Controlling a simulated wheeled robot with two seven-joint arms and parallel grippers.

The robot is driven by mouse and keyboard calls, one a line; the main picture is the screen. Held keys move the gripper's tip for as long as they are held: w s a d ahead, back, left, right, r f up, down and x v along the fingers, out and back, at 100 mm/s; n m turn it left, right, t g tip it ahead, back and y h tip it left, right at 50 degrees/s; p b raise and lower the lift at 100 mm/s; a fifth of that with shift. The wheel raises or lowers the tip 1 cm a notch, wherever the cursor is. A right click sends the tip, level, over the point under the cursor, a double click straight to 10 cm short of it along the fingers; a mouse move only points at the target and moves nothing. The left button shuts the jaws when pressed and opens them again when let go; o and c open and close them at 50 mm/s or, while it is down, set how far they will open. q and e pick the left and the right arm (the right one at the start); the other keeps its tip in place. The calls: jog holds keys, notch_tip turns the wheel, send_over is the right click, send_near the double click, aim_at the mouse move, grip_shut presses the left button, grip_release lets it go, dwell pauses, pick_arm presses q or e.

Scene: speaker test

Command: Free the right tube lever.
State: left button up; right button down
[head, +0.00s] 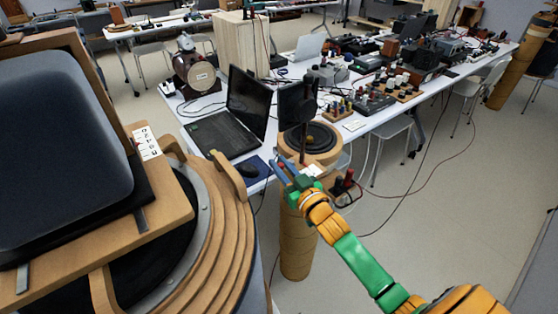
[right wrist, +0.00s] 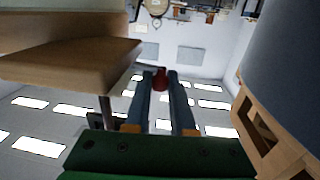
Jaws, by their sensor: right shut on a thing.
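The cardboard tube (head: 297,245) stands upright at the front edge of the white table. A wooden ring with a black speaker cone (head: 308,138) sits at its top. My right gripper (head: 283,168) is at the near left side of this tube's top. In the right wrist view its two fingers (right wrist: 161,82) are close together on a small dark red piece (right wrist: 160,76), which looks like the tube lever. In the head view the fingers and arm hide most of this piece. My left gripper is not in view.
A large wooden ring fixture (head: 225,235) with a dark padded panel (head: 60,130) fills the left. A laptop (head: 225,130) and mouse (head: 248,170) lie on the table. Red and black terminals (head: 347,183) stick out right of the gripper. Floor at the lower right is open.

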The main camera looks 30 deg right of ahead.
jog(key=n+y, duration=0.2)
jog(key=shift+s+d+y, duration=0.2)
jog(key=shift+s+y, duration=0.05)
jog(key=shift+y, duration=0.15)
jog(key=shift+s+d+n+g+y+b, duration=0.35)
jog(key=shift+n+g+y+b, duration=0.95)
jog(key=shift+y+b, duration=0.6)
jog(key=shift+s+d+n+g+y+b, duration=0.35)
jog(key=shift+n+g+y+b, duration=0.75)
jog(key=shift+n+y+b, duration=0.55)
jog(key=shift+s+d+n+g+y+b, duration=0.3)
jog(key=shift+n+g+y+b, duration=0.9)
jog(key=shift+y+b, duration=0.9)
jog(key=shift+r, duration=0.1)
jog(key=shift+d, duration=0.1)
jog(key=c, duration=0.8)
grip_release()
jog(key=shift+o, duration=0.2)
